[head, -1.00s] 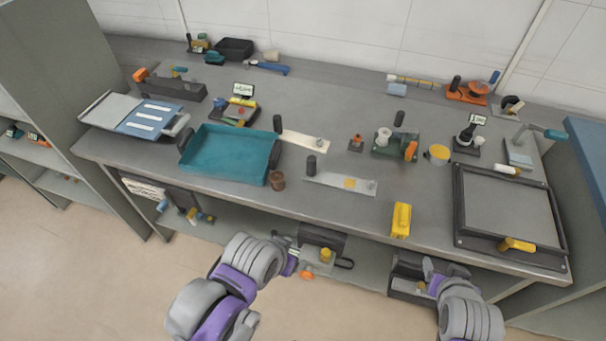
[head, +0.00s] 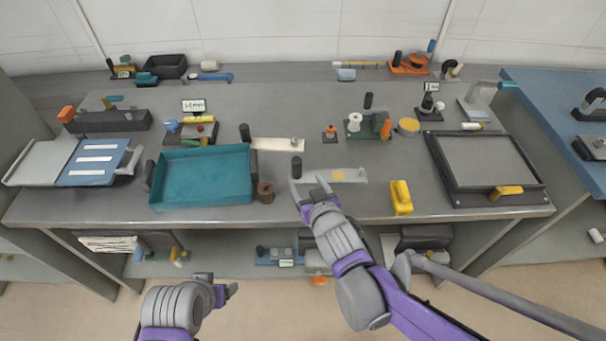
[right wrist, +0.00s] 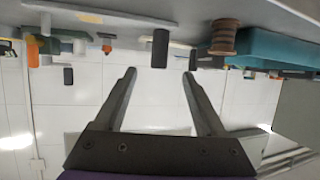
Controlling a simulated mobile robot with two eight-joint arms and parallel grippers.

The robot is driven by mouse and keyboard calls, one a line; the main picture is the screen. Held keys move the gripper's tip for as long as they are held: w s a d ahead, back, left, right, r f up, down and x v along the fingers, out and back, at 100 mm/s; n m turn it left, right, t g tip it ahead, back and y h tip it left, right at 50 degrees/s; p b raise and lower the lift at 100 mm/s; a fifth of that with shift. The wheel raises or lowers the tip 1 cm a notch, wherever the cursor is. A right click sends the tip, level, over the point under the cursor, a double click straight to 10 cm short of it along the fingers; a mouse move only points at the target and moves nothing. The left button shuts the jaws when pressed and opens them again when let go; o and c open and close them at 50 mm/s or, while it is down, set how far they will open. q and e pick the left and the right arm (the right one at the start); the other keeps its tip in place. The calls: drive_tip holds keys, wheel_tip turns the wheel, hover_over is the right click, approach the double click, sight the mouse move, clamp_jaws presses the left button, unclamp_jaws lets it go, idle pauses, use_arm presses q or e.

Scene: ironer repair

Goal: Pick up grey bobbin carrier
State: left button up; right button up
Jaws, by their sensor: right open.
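A flat grey strip (head: 342,175) with a yellow spot lies near the front of the bench and looks like the grey bobbin carrier. A dark upright post (head: 297,167) stands at its left end, where my fingers hide part of the strip. My right gripper (head: 308,184) is open and empty at the bench's front, just short of the post. In the right wrist view, which is upside down, the post (right wrist: 160,47) shows beyond and between the spread fingers (right wrist: 158,76), apparently untouched. My left gripper (head: 220,290) is low in front of the bench; its jaws are unclear.
A brown spool (head: 265,191) and a teal tray (head: 202,180) lie left of my right gripper. A cream strip (head: 275,144) with a dark post is behind. A yellow block (head: 401,197) and a black-framed panel (head: 478,160) are to the right.

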sight(298, 166)
drive_tip(key=x, duration=0.4)
drive_tip(key=shift+w+f+b, duration=0.1)
drive_tip(key=shift+w+b, duration=0.25)
drive_tip(key=shift+r+x, duration=0.2)
drive_tip(key=shift+x, duration=1.3)
drive_tip(key=shift+r+x, duration=0.15)
drive_tip(key=shift+x, duration=1.35)
drive_tip(key=shift+w+a, duration=0.1)
drive_tip(key=shift+c, duration=0.3)
clamp_jaws()
